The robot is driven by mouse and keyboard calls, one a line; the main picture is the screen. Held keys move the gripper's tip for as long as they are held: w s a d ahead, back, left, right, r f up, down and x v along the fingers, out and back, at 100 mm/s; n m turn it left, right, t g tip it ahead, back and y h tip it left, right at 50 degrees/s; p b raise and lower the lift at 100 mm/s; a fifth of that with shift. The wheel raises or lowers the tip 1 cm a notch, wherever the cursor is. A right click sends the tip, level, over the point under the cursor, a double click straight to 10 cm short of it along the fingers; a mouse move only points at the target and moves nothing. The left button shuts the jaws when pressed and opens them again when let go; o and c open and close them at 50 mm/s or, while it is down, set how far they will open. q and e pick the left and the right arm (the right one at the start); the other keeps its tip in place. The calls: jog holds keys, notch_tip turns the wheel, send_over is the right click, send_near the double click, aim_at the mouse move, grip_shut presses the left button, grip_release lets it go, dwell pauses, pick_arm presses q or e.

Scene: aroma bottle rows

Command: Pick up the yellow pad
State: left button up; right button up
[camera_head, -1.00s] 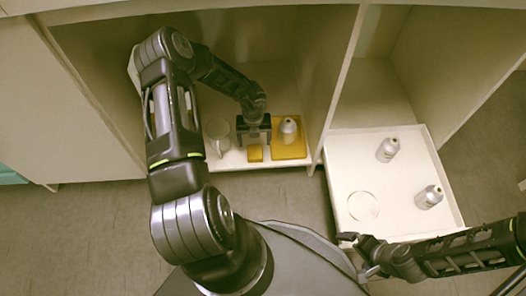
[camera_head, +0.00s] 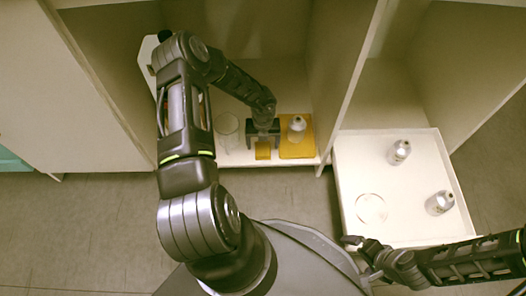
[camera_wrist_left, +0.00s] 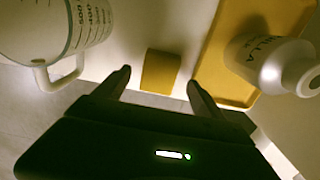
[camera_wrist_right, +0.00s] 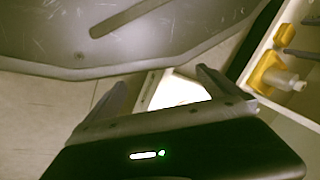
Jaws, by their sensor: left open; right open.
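The small yellow pad (camera_head: 263,153) lies near the front edge of the lower cabinet shelf. It also shows in the left wrist view (camera_wrist_left: 160,72). My left gripper (camera_head: 263,145) reaches into the cabinet and is open. In the left wrist view its fingertips (camera_wrist_left: 158,80) lie on either side of the pad, with gaps; I cannot tell how high they are above it. The pad also shows at the edge of the right wrist view (camera_wrist_right: 285,33). My right gripper (camera_wrist_right: 160,80) is open and empty, outside the cabinet near the white tray.
A yellow tray (camera_head: 297,152) bearing a white bottle (camera_head: 297,127) stands just right of the pad. A clear measuring cup (camera_head: 227,132) stands to its left. The cabinet divider rises at right. A white tray (camera_head: 402,225) holds two bottles and a round clear dish.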

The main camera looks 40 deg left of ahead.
aim_at(263, 148)
pick_arm(q)
notch_tip(263, 148, down, 3)
jog(key=shift+f+b, duration=0.2)
jog(key=shift+b, duration=0.4)
jog(key=shift+c, duration=0.6)
jog(key=c, duration=1.3)
